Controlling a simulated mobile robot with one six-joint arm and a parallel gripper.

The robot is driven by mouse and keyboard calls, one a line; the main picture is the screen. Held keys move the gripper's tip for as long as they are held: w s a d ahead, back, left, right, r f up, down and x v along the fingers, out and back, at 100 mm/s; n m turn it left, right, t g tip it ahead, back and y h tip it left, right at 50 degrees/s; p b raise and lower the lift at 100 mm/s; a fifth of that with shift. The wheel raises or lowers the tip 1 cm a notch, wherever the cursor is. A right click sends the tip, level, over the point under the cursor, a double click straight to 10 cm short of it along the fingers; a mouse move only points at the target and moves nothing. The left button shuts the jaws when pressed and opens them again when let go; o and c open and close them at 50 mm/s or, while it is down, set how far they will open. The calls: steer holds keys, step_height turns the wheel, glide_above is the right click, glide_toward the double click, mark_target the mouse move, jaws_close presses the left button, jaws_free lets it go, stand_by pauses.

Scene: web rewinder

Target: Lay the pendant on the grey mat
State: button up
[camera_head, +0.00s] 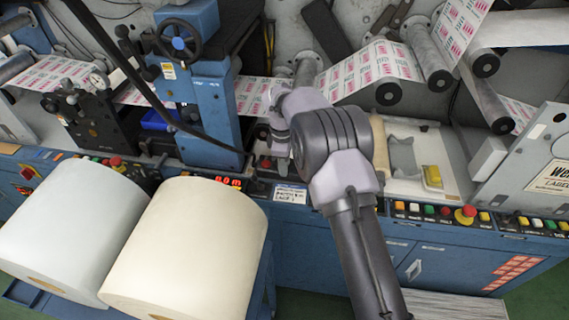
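My arm reaches up from the bottom right of centre, and its wrist bends down over the machine's front ledge. My gripper (279,142) is at the end of that wrist, left of the big dark elbow joint. Its fingers are too small and too covered to show whether they are open or hold anything. I cannot clearly make out a pendant. A small yellow block (432,177) lies on the pale ledge right of my arm, and I cannot tell what it is. A crumpled grey piece (403,157) lies left of it. I cannot tell which surface is the grey mat.
Two large paper rolls (190,250) stand at the lower left. A blue machine post with a handwheel (180,40) rises left of my wrist. Printed label web (375,68) runs over rollers behind. Buttons and a red emergency stop (466,215) line the front edge.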

steer(key=o, duration=0.4)
steer(key=shift+r, duration=0.15)
steer(key=s+d+r+m+p, duration=0.1)
steer(key=s+r+m, duration=0.1)
steer(key=r, duration=0.6)
steer(key=s+d+r+m+t+p, duration=0.1)
steer(key=s+r+p, duration=0.1)
steer(key=r, duration=0.6)
steer(key=s+d+r+m+p, duration=0.1)
steer(key=s+r+m, duration=0.15)
steer(key=r, duration=0.45)
steer(key=s+d+r+m+t+y, duration=0.1)
steer(key=s+d+r+m, duration=0.1)
steer(key=s+r, duration=0.3)
steer(key=s+d+r+m+t+y, duration=0.1)
steer(key=s+d+r+m, duration=0.2)
steer(key=s, duration=0.4)
steer(key=s+m, duration=0.3)
steer(key=s, duration=0.3)
steer(key=s+f+m+t, duration=0.1)
steer(key=s+m, duration=0.2)
steer(key=s, duration=0.4)
steer(key=s+d+f+m+t, duration=0.1)
steer(key=s+m, duration=0.2)
steer(key=s, duration=0.3)
steer(key=shift+s+f+m, duration=0.1)
steer(key=shift+s+m, duration=0.2)
steer(key=shift+m, duration=0.05)
